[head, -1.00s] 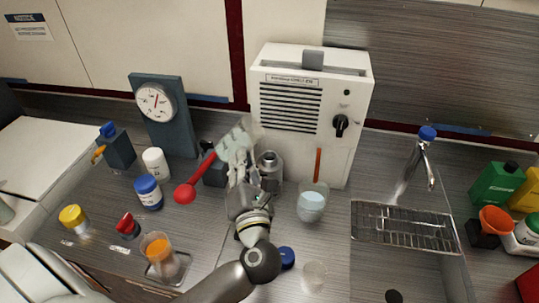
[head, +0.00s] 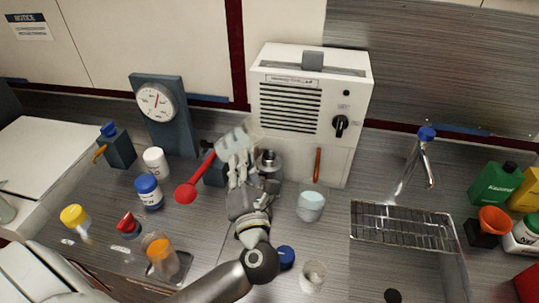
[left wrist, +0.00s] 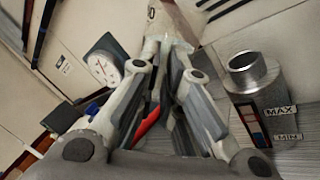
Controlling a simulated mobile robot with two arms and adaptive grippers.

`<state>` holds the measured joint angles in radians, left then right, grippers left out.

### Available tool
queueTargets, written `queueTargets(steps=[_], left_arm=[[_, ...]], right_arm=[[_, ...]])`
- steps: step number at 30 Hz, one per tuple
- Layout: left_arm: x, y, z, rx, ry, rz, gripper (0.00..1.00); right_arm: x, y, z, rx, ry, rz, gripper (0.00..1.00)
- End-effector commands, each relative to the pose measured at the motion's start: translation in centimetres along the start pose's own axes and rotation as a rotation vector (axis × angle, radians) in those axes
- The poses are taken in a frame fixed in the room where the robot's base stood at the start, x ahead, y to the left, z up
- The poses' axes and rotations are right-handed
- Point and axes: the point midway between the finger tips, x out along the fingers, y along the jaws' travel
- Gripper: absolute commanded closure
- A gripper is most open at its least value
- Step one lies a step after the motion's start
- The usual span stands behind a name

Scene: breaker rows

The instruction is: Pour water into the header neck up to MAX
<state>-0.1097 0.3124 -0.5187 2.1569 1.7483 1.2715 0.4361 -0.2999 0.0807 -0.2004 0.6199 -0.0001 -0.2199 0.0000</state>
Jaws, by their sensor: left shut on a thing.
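The header neck (head: 269,160) is a short grey metal cylinder in front of the white panelled unit. In the left wrist view the neck (left wrist: 247,70) stands at the right, open at the top, with MAX and MIN labels (left wrist: 281,111) beside it. My left gripper (head: 239,162) is shut on a clear beaker (head: 236,136), held tilted just left of and above the neck. The beaker (left wrist: 172,18) is partly cut off at the top of the wrist view. I cannot tell its water level or the level in the neck. My right gripper is not in view.
A white unit (head: 312,110) stands behind the neck. A cup with pale blue contents (head: 310,207) is to the right. A red ball-ended lever (head: 186,193) sticks out left of my gripper. A sink rack (head: 400,225) and tap (head: 424,155) are farther right; several bottles stand left.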

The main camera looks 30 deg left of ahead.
Motion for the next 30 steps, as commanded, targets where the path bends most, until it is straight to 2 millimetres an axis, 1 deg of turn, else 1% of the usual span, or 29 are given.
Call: queueTargets(steps=[30], left_arm=[[-0.02, -0.05, -0.22, 0.103, -0.021, 0.008, 1.0]], right_arm=[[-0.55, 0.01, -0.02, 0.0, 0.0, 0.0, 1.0]])
